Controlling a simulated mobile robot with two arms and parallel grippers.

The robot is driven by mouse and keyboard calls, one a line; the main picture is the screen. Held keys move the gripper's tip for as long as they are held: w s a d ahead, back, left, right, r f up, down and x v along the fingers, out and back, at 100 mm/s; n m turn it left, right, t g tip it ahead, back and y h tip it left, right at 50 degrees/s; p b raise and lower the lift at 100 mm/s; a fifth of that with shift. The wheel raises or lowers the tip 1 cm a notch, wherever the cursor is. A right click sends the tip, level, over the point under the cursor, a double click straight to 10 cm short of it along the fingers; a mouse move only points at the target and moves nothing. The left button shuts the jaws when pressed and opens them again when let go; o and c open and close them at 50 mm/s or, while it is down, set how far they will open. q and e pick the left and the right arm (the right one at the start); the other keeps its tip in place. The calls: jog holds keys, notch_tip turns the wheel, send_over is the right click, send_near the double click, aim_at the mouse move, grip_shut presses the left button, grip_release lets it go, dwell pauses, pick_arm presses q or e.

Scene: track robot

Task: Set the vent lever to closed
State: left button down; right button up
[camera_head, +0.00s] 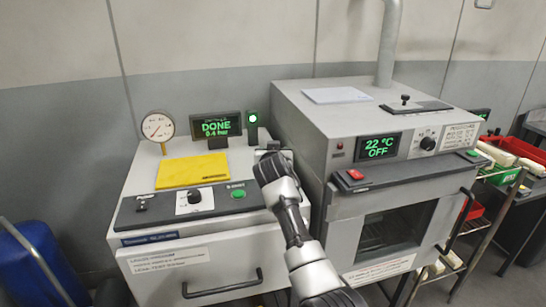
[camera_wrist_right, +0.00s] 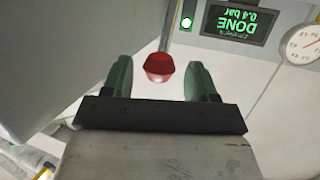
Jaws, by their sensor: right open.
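A red knob (camera_wrist_right: 159,67) on a thin metal rod shows in the right wrist view, between the fingertips of my right gripper (camera_wrist_right: 158,80). The green fingers stand open with a gap on each side of the knob. In the head view my right gripper (camera_head: 270,160) is at the right rear of the left machine, beside the grey oven, and my arm hides the red knob. A short black lever (camera_head: 404,99) stands on a dark plate on top of the oven. No readable label shows which one is the vent lever. My left gripper is not in view.
The left machine's display (camera_head: 216,126) reads DONE, 0.4 bar, beside a lit green lamp (camera_head: 252,119) and a round gauge (camera_head: 158,126). The oven (camera_head: 300,103) reads 22 °C OFF and its side wall is close to my right gripper. A shelf rack stands at right.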

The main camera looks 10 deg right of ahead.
jog(key=b+v, duration=0.2)
jog(key=v, duration=0.5)
jog(key=shift+a+f, duration=0.1)
